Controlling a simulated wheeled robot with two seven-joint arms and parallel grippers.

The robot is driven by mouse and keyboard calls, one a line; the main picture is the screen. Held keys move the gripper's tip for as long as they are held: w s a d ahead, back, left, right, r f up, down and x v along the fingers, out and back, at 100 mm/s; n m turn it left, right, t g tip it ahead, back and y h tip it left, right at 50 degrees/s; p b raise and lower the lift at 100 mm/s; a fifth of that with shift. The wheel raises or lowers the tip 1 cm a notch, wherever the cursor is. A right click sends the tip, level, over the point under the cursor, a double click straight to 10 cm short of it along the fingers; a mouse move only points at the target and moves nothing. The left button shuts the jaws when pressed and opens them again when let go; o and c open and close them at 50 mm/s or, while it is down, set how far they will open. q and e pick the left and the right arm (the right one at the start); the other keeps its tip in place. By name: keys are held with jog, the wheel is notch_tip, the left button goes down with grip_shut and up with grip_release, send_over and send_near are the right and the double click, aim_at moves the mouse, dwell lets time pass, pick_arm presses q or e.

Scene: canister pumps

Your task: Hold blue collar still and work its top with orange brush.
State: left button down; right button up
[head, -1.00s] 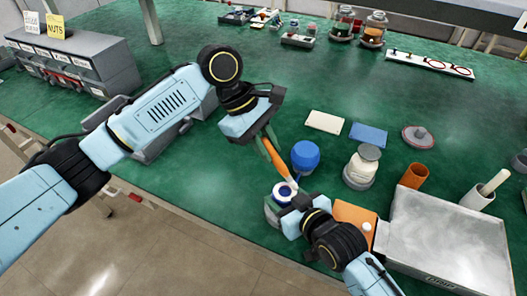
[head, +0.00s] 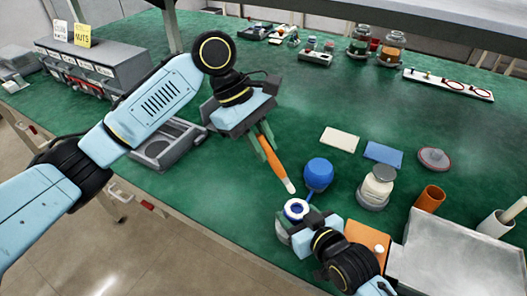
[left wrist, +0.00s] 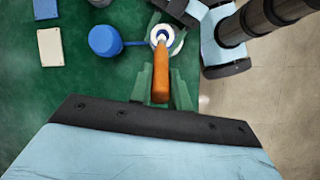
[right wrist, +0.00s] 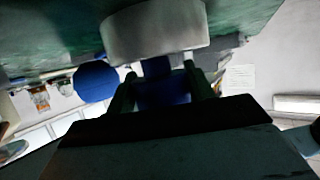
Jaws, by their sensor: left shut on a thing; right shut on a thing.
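The orange brush (head: 272,157) has a pale tip and slants down from my left gripper (head: 264,146), which is shut on it. The blue collar (head: 297,209), a ring with a pale centre, sits low at the front of the bench. In the head view the brush tip is just above it with a small gap. In the left wrist view the brush (left wrist: 161,75) points at the collar (left wrist: 160,36); contact cannot be told there. My right gripper (right wrist: 163,90) is shut on the collar's blue part, beside a pale cylinder (right wrist: 155,30). The fingers partly hide the collar.
A blue domed pump head (head: 318,173) stands close behind the collar. A pale canister (head: 376,187), orange cup (head: 430,198), orange block (head: 365,236) and grey metal box (head: 455,262) crowd the right. Cream (head: 340,139) and blue (head: 383,154) pads lie behind.

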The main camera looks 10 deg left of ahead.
aim_at(263, 138)
pick_arm(q)
jog(key=shift+r, duration=1.6)
pick_arm(e)
jog(key=o, duration=1.5)
jog(key=shift+d, duration=0.15)
